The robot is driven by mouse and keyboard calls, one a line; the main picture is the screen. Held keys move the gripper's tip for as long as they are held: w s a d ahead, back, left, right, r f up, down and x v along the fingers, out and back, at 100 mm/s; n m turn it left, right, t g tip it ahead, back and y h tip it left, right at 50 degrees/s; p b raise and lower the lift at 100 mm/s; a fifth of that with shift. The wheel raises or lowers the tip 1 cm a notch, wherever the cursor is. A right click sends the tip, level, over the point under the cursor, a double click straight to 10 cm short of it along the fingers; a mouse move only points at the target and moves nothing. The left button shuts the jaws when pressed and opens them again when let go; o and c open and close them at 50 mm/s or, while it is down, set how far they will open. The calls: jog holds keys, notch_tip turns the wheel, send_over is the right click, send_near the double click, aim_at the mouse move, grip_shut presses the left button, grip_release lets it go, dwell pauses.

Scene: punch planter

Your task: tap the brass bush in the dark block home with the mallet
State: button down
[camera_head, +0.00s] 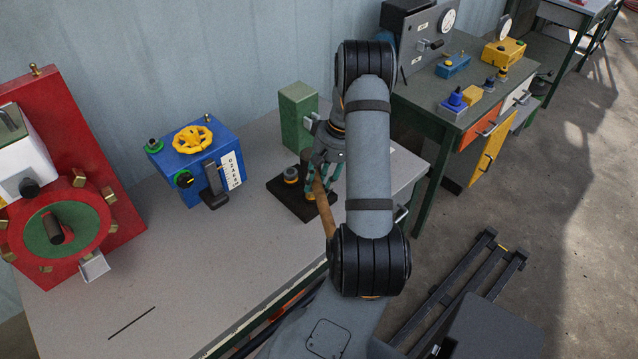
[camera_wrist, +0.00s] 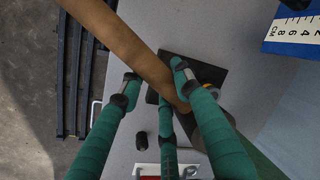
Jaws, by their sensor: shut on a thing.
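My gripper (camera_head: 322,180) is shut on the wooden handle of the mallet (camera_head: 326,212), above the right part of the dark block. In the wrist view, my green fingers (camera_wrist: 157,82) close around the mallet's handle (camera_wrist: 125,42), which slants from upper left to the middle. The mallet's head is mostly hidden by my fingers and arm. The dark block (camera_head: 283,201) lies flat on the bench; a corner of it shows in the wrist view (camera_wrist: 206,74). A dark knob with a brass-coloured ring (camera_head: 291,174) stands on the block. A small brass piece (camera_head: 310,196) shows beside the handle; I cannot tell which is the bush.
A green upright block (camera_head: 298,118) stands just behind the dark block. A blue box with a yellow wheel (camera_head: 195,160) stands to the left, and a red machine (camera_head: 70,190) farther left.

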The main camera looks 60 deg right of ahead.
notch_tip(320, 180, down, 5)
jog(key=b, duration=0.4)
notch_tip(320, 180, up, 6)
jog(key=p, duration=0.4)
jog(key=shift+f, duration=0.1)
dwell(0.4)
notch_tip(320, 180, down, 7)
jog(key=b, duration=0.7)
notch_tip(320, 180, up, 7)
jog(key=p, duration=0.5)
jog(key=shift+f, duration=0.1)
jog(key=shift+f, duration=0.1)
